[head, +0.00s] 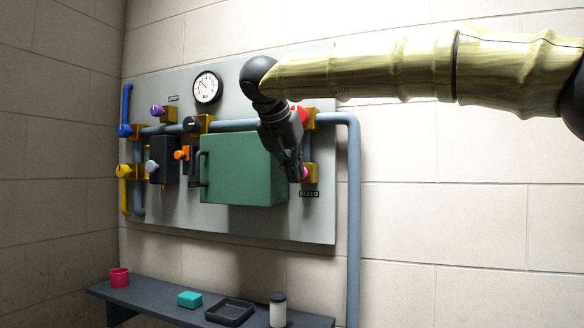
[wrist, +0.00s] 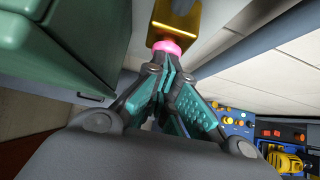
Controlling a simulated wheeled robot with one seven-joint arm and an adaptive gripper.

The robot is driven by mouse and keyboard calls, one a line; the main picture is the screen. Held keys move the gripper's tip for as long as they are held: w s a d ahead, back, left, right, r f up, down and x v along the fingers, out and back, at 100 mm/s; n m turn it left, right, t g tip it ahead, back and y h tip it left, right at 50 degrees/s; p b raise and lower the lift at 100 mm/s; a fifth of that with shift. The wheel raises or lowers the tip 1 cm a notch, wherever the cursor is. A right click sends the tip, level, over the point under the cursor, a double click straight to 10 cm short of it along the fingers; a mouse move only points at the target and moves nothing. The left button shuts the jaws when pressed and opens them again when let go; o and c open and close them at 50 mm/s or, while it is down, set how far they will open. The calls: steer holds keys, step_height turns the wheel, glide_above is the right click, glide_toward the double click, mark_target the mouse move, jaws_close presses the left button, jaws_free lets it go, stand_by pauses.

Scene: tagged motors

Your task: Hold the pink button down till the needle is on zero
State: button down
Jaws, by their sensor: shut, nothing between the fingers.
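The pink button (head: 304,174) sits on a brass block above the BLEED label, right of the green box. In the wrist view the pink button (wrist: 167,46) stands out from its brass block (wrist: 180,20), straight ahead of the fingertips. My gripper (head: 297,177) is shut and empty, its tips at the button; it also shows in the wrist view (wrist: 165,65). The tips overlap the button's near edge, and I cannot tell whether they press it. The round white gauge (head: 207,88) has its needle pointing to the upper left; its numbers are too small to read.
The green box (head: 240,170) juts out just left of my gripper. A red knob (head: 304,114) is above, close to my wrist. A blue-grey pipe (head: 354,200) runs down on the right. A dark shelf (head: 150,302) with small items lies below.

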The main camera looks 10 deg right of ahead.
steer(key=shift+w+d+r, duration=0.1)
steer(key=shift+d, duration=0.1)
stand_by(0.7)
steer(key=s+a+f+b+v, duration=0.1)
steer(key=s+f+b+v, duration=0.1)
steer(key=v, duration=1)
steer(key=shift+s+a+r+b, duration=0.15)
steer(key=shift+a+r+b, duration=0.15)
steer(key=shift+b, duration=0.45)
steer(key=shift+s+a, duration=0.1)
